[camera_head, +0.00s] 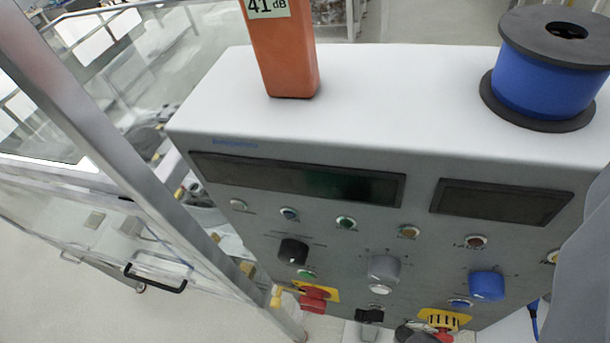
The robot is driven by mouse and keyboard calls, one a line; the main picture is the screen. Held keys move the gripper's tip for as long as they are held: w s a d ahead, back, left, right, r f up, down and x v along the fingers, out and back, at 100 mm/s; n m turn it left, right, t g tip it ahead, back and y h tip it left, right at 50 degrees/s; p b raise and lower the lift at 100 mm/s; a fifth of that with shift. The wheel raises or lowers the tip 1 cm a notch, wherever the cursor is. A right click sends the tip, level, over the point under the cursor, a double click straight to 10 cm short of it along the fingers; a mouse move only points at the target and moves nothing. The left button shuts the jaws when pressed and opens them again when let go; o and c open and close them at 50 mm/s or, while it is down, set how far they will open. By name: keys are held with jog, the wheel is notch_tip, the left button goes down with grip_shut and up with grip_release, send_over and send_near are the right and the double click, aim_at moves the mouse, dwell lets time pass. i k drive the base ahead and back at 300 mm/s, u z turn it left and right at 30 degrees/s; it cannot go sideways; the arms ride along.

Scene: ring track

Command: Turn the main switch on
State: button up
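A grey control panel (330,215) carries several knobs and buttons. A red knob (315,298) on a yellow plate sits at its lower left. A second yellow piece with red (445,320) is at the bottom edge, partly cut off. Either could be the main switch; I cannot tell which, nor its position. A black knob (293,252), a grey knob (383,268) and a blue knob (487,285) sit in a row above. A smooth grey shape at the right edge may be part of me.
An orange sound meter reading 41 dB (285,55) and a blue spool (550,75) stand on the panel housing's white top. A metal-framed clear guard (120,150) with a black handle (155,280) stands at left. Light floor shows at lower left.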

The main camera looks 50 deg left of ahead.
aim_at(315, 296)
jog(key=k, duration=2)
jog(key=u, duration=0.4)
jog(key=i, duration=1)
jog(key=z, duration=0.05)
